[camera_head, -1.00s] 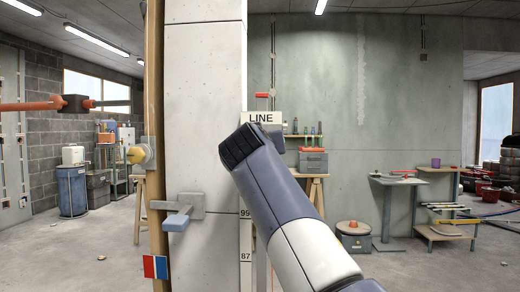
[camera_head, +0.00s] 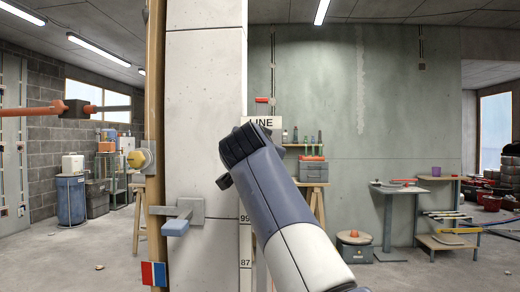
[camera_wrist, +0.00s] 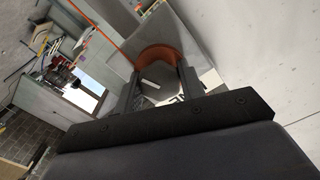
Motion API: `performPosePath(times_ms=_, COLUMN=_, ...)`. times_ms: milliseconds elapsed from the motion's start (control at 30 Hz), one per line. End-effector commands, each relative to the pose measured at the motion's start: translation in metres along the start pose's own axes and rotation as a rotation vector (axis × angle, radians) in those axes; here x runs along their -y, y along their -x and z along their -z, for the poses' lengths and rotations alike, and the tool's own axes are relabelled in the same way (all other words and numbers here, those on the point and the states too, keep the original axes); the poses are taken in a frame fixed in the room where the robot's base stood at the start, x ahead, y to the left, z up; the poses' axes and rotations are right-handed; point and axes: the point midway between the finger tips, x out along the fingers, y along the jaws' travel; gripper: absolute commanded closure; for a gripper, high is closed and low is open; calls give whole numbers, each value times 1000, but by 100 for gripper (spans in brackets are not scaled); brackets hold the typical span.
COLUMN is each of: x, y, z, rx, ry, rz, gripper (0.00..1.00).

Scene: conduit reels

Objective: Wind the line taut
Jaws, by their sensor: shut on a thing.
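A sign reading LINE (camera_head: 272,121) is fixed at the right edge of a pale pillar, partly covered by my arm. A small red piece (camera_head: 262,100) shows just above it. In the wrist view an orange round reel part (camera_wrist: 158,55) stands beyond my fingers, with an orange line (camera_wrist: 101,31) running off to the upper left. My gripper (camera_wrist: 160,76) is shut on a grey rounded knob (camera_wrist: 159,85) with a pale mark, in front of the orange part. In the head view my gripper is hidden behind my arm.
The pillar (camera_head: 205,100) carries a grey bracket with a blue end (camera_head: 177,226) and a scale strip (camera_head: 245,244) marked 99 and 87. A yellow knob (camera_head: 137,159) sits on the wooden post to the left. Side tables (camera_head: 398,187) stand at the right, with open floor before them.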

Motion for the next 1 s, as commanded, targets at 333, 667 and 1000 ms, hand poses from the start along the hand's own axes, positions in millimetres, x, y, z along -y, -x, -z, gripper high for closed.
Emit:
performPosePath(times_ms=333, x=-1, y=-1, z=-3, rx=6, ry=-5, rz=-4, gripper=85)
performPosePath(times_ms=667, x=0, y=0, z=-2, rx=3, ry=-5, rz=-2, gripper=41)
performPosePath(times_ms=1000, x=0, y=5, z=-1, rx=1, ry=-6, rz=0, gripper=41)
